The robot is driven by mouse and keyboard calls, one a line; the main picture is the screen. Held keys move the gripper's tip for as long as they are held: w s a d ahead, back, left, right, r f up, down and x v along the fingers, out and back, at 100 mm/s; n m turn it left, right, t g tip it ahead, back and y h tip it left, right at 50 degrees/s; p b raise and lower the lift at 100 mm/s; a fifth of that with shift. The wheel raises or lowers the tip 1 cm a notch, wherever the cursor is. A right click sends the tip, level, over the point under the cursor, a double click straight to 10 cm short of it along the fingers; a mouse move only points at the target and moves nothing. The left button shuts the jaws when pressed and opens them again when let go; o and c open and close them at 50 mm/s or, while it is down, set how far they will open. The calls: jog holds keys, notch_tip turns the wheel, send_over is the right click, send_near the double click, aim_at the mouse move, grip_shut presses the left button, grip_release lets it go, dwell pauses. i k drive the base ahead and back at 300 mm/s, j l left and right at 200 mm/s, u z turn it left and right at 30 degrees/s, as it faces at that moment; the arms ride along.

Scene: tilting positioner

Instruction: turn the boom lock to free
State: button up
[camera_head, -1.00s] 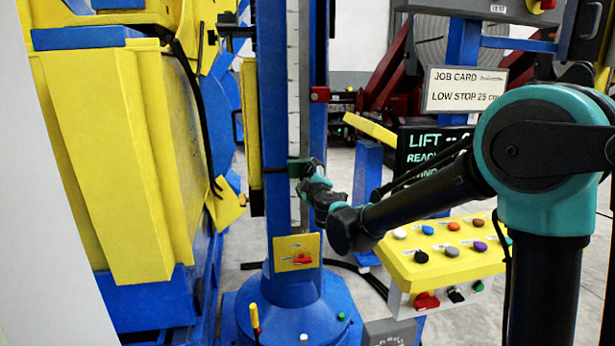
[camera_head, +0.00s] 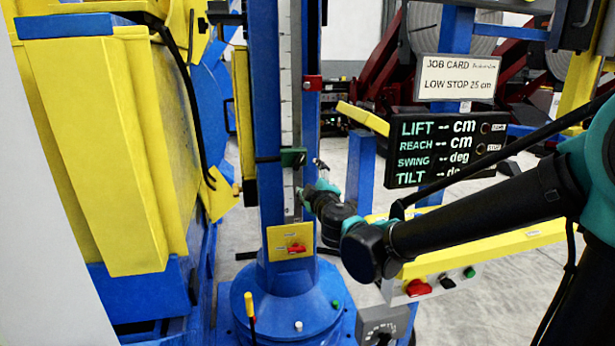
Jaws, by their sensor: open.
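A red lever (camera_head: 297,248) sits on a yellow plate (camera_head: 279,252) low on the front of the blue column (camera_head: 270,100). It lies roughly sideways. I cannot read any marking there, nor tell if this is the boom lock. A dark green block (camera_head: 293,157) sits on the column's scale, and a small red block (camera_head: 312,82) is higher on its right side. My gripper (camera_head: 311,178) is open and appears empty, just right of the column. It is a little below the green block and above the red lever. I cannot tell whether it touches the column.
A yellow-topped control box (camera_head: 490,250) stands at right, partly hidden by my arm. A display (camera_head: 450,148) and job card (camera_head: 458,78) are above it. A big yellow block (camera_head: 90,150) fills the left.

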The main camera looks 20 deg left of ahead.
aim_at(447, 283)
jog(key=k+l, duration=0.8)
jog(key=k, duration=0.05)
